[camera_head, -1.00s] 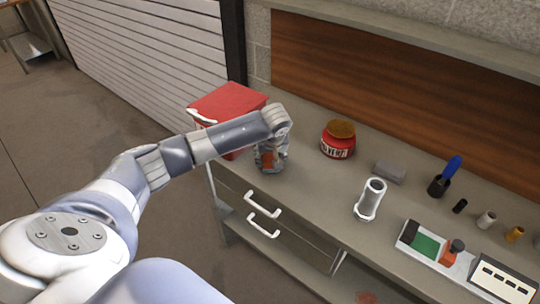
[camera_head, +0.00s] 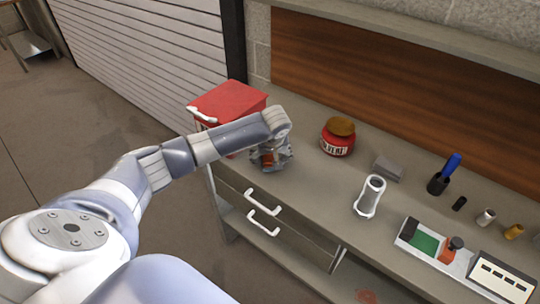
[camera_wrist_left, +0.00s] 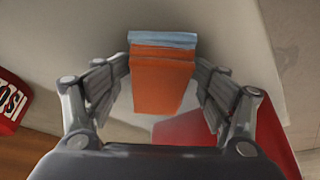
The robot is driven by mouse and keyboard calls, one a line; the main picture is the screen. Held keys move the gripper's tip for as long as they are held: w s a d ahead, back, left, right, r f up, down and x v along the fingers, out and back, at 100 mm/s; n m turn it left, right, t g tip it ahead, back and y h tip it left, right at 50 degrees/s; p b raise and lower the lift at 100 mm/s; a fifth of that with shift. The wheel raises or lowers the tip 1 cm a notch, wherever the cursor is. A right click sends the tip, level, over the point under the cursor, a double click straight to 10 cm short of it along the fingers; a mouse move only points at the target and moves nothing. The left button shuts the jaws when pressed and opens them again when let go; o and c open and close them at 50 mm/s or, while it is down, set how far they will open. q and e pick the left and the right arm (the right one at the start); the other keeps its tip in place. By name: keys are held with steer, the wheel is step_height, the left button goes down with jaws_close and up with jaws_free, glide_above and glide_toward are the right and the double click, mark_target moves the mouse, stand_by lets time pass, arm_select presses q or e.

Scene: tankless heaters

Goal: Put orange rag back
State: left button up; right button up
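The orange rag (camera_wrist_left: 163,82) shows in the left wrist view as a folded orange block with a pale blue edge on top. My left gripper (camera_wrist_left: 164,72) is open, with one finger on each side of the rag. Whether the fingertips touch it I cannot tell. In the head view the left gripper (camera_head: 271,158) points down and hides most of the rag. My right gripper is not in view.
A red toolbox (camera_head: 228,101) stands close behind the gripper on the grey workbench (camera_head: 310,190). A red jar with a brown top (camera_head: 338,137) is to the right. A grey block (camera_head: 388,167), a white cylinder (camera_head: 370,197) and a blue-handled tool (camera_head: 445,174) stand farther right.

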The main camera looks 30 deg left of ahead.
arm_select(q)
steer(key=shift+s+d+f, duration=0.1)
steer(key=shift+s+f, duration=0.05)
steer(key=shift+r, duration=0.3)
steer(key=b+v, duration=0.1)
steer(key=v, duration=1.1)
steer(key=shift+r, duration=0.45)
